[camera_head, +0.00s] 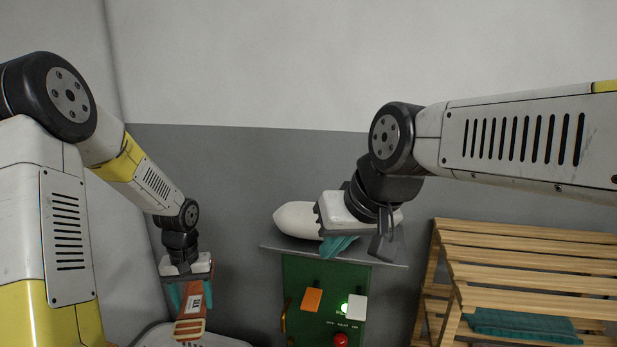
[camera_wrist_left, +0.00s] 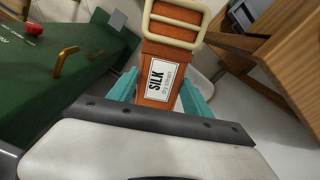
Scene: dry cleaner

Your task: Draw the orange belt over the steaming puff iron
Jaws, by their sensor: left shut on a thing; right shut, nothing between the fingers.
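My left gripper (camera_head: 188,292) points down at the lower left and is shut on the orange belt (camera_head: 190,327). In the left wrist view the belt (camera_wrist_left: 160,90) sits between the teal fingers, with a white SILK label and a pale buckle (camera_wrist_left: 177,20) beyond it. The puff iron's white pad (camera_head: 294,220) rests on a grey plate over a green cabinet (camera_head: 300,272). The belt is apart from the pad, to its left and lower. My right gripper (camera_head: 338,245) is shut and empty in front of the pad, hiding its middle. I see no clear steam.
The cabinet front has an orange switch (camera_head: 311,299), a white switch (camera_head: 357,307) beside a lit green light, and a red knob (camera_head: 341,340). A slatted wooden rack (camera_head: 535,270) stands at the right with a folded teal cloth (camera_head: 520,325) on its lower shelf.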

